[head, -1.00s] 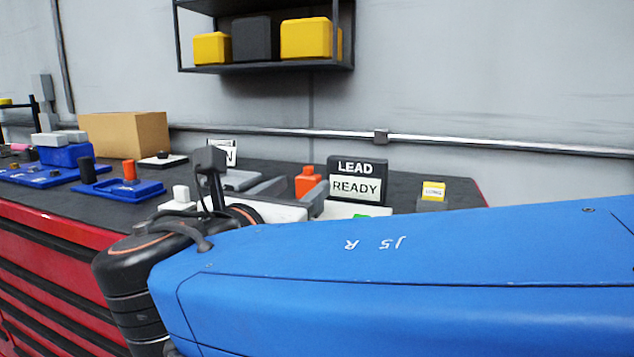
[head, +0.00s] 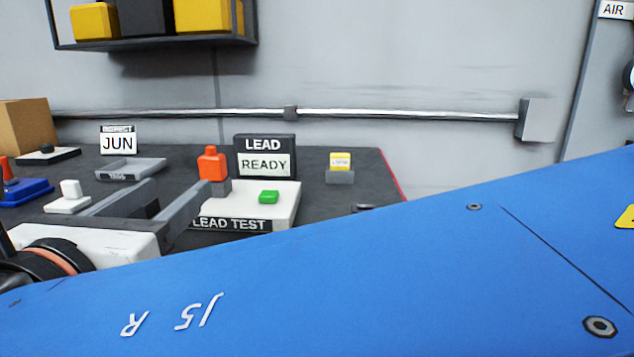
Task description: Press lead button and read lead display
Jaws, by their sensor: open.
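The lead display (head: 265,164) stands upright at the back of the bench in the head view and reads "READY" under the heading "LEAD". In front of it is a white box (head: 284,209) labelled "LEAD TEST". A green button (head: 269,197) sits on its top, clear of my gripper. My gripper (head: 178,188) is at the left of the box. Its two grey fingers are apart, with nothing seen held between them. The right finger overlaps the box's left side in the picture. My blue arm crosses the foreground and hides the box's lower right.
An orange-red bottle-like piece (head: 212,163) stands beside the box, close to the right fingertip in the picture. A yellow-tagged block (head: 340,164) stands at right. A grey tray (head: 130,170) and "JUN" sign (head: 117,142) are behind left.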

